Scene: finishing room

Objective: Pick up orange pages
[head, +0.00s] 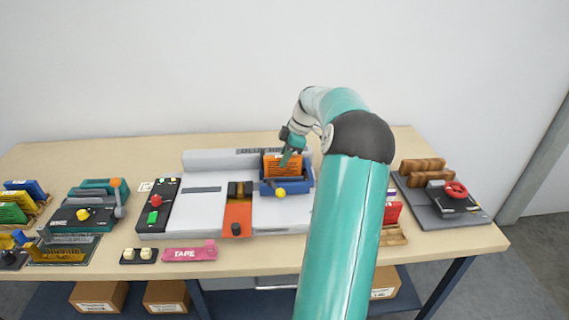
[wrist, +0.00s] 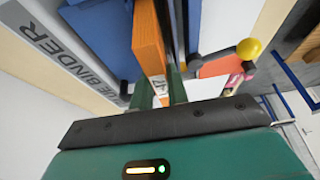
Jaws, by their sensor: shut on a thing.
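The orange pages (head: 283,165) stand upright in the blue holder (head: 296,187) of the binder machine, right of the machine's middle. In the wrist view the orange pages (wrist: 148,38) show as a thick orange edge beside the blue holder (wrist: 100,38). My gripper (head: 288,158) is at the top of the pages in the head view. In the wrist view the green fingers of my gripper (wrist: 160,92) are shut on the end of the orange pages. The holder has a yellow knob (head: 280,192) at its front. My arm hides part of the machine's right side.
The grey binder (head: 205,212) fills the table's middle, with an orange slide (head: 237,213) left of the holder. A black button panel (head: 158,205) and a pink tape dispenser (head: 190,252) are at left. A dark grey press (head: 445,202) stands at right. Bare wood shows at the back left.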

